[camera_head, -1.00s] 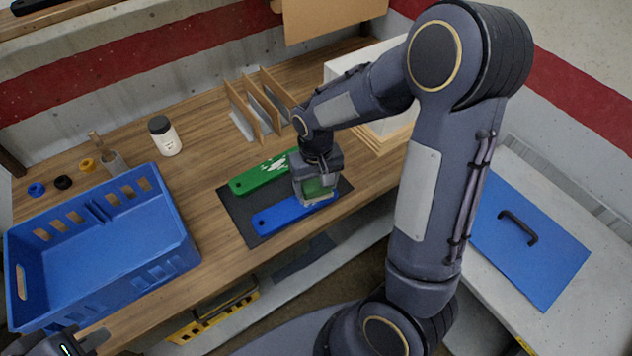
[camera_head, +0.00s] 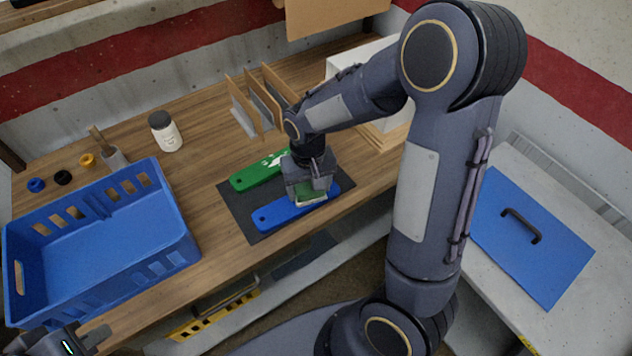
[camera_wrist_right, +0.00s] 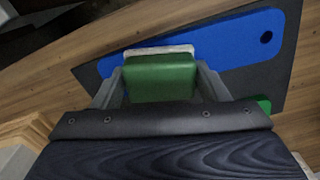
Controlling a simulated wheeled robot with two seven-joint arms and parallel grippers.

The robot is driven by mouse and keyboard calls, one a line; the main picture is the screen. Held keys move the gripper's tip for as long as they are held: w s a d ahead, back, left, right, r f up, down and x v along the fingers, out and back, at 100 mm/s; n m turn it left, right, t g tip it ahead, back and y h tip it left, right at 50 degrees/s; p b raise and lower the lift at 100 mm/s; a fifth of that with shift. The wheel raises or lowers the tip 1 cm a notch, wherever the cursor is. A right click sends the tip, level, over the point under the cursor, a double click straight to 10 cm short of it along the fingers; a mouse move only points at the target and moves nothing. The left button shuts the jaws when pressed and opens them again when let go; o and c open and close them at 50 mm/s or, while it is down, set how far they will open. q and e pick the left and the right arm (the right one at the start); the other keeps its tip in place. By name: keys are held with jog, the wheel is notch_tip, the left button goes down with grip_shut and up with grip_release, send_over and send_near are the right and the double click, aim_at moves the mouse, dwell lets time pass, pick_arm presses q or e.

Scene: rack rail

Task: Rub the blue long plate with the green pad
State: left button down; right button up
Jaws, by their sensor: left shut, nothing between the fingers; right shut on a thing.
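The blue long plate (camera_head: 276,214) lies on a dark mat (camera_head: 243,213) on the wooden bench. It also shows in the right wrist view (camera_wrist_right: 230,42), with a hole near one end. My right gripper (camera_head: 311,190) is shut on the green pad (camera_head: 310,194), whose pale underside is over the plate's right part. In the right wrist view the green pad (camera_wrist_right: 162,78) sits between the two fingers, on or just above the plate; contact is hard to tell. My left gripper (camera_head: 88,340) is at the lower left corner, partly cut off, shut and empty.
A green long plate (camera_head: 252,177) with white marks lies behind the blue one on the mat. A blue crate (camera_head: 150,245) stands at the left. A white jar (camera_head: 167,136), upright dividers (camera_head: 262,104) and small rings (camera_head: 63,178) are farther back.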

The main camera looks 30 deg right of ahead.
jog(key=shift+a, duration=0.85)
jog(key=shift+f, duration=0.15)
jog(key=shift+d, duration=0.1)
jog(key=shift+s+d+f+b, duration=0.1)
jog(key=shift+d+b, duration=0.05)
jog(key=shift+d, duration=0.8)
jog(key=shift+s+d+f+b, duration=0.1)
jog(key=shift+d+b, duration=0.05)
jog(key=shift+d, duration=0.8)
jog(key=shift+d+r+p, duration=0.1)
jog(key=shift+r+p, duration=0.45)
jog(key=shift+r, duration=0.05)
jog(key=shift+w+r+p, duration=0.2)
jog(key=shift+r+p, duration=1.65)
jog(key=shift+r, duration=0.65)
